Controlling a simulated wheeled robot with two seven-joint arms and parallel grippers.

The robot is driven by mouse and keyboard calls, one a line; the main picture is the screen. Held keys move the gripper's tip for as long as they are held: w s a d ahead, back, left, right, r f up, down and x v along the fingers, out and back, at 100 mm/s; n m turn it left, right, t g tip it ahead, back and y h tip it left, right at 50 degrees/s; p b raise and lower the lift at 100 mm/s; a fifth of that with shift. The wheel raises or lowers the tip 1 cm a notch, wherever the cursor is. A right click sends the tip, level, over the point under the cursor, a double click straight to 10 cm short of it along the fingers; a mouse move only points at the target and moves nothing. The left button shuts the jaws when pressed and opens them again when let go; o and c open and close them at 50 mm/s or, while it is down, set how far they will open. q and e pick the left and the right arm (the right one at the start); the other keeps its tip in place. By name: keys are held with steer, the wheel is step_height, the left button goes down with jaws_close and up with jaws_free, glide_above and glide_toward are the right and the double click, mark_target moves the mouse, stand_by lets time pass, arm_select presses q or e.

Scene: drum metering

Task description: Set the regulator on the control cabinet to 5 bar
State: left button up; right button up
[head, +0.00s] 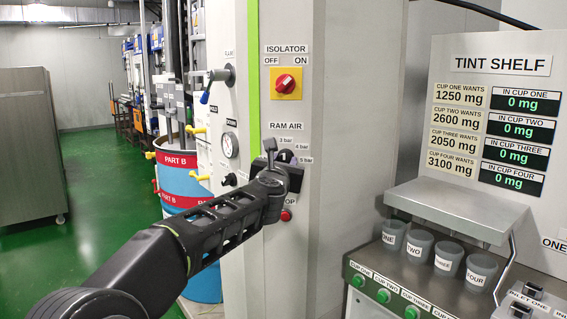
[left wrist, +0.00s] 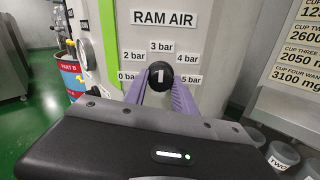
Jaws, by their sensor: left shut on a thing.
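The regulator is a round black knob with a white mark (left wrist: 160,75), under the RAM AIR label on the control cabinet (head: 340,110). Its white mark stands nearly upright, roughly toward the 3 bar label (left wrist: 161,46). The 5 bar label (left wrist: 190,80) sits at the knob's lower right. My left gripper (head: 279,158) is at the cabinet face and covers much of the knob in the head view. In the left wrist view its two purple fingers (left wrist: 160,88) are shut on the knob from either side. My right gripper is in neither view.
A red and yellow isolator switch (head: 286,84) is above the regulator, and a red stop button (head: 286,215) is just below my gripper. A gauge (head: 230,145) is on the cabinet's left side. Labelled cups (head: 420,247) stand on the bench at right.

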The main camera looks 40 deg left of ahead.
arm_select(q)
jaws_close()
steer(key=shift+m, duration=0.4)
steer(key=m+p, duration=0.1)
steer(key=m, duration=0.3)
steer(key=shift+r, duration=0.1)
steer(key=m+p, duration=0.2)
steer(key=m, duration=0.2)
steer(key=shift+m, duration=0.4)
steer(key=m+p, duration=0.2)
steer(key=m, duration=0.4)
steer(key=shift+m+p, duration=1.05)
steer(key=shift+m, duration=1.15)
steer(key=o, duration=0.8)
jaws_free()
